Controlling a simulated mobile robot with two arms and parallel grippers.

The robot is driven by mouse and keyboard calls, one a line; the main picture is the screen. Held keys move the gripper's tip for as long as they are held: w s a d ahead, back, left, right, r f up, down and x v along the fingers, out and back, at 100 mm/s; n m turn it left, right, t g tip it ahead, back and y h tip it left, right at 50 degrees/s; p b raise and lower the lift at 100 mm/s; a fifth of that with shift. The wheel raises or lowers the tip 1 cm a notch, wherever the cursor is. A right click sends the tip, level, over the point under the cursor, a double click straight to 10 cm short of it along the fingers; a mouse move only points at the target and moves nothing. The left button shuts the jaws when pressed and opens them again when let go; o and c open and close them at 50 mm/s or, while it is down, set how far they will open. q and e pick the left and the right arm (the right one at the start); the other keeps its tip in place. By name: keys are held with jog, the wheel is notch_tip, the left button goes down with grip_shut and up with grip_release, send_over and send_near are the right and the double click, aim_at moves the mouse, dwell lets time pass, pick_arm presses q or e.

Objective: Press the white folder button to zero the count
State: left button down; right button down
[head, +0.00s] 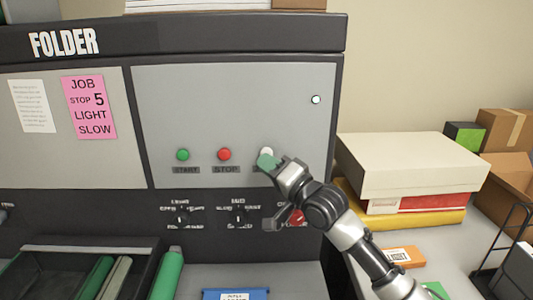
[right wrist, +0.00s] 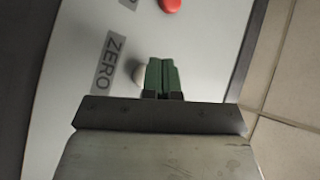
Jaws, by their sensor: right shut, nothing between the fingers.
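The white button (head: 267,151) is on the grey folder panel (head: 230,105), right of the red STOP button (head: 224,154) and the green START button (head: 183,154). My right gripper (head: 265,161) is shut and empty, its green fingertips in front of the lower part of the white button. In the right wrist view the closed fingertips (right wrist: 161,62) overlap the white button (right wrist: 138,74), beside a ZERO label (right wrist: 109,61). Whether they touch it I cannot tell. My left gripper is not in view.
Selector knobs (head: 238,217) and a red knob (head: 297,217) sit below the buttons. A small lit lamp (head: 316,99) is at the panel's upper right. A black tray (head: 35,275) with green items is lower left. Boxes (head: 405,160) stand on the right.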

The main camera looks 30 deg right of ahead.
jog(key=shift+s+a, duration=0.15)
jog(key=shift+s, duration=0.15)
jog(key=s+a, duration=0.1)
jog(key=s+p, duration=0.1)
jog(key=s, duration=0.1)
jog(key=s+a+p, duration=0.1)
jog(key=shift+s+a, duration=0.15)
jog(key=shift+a, duration=0.2)
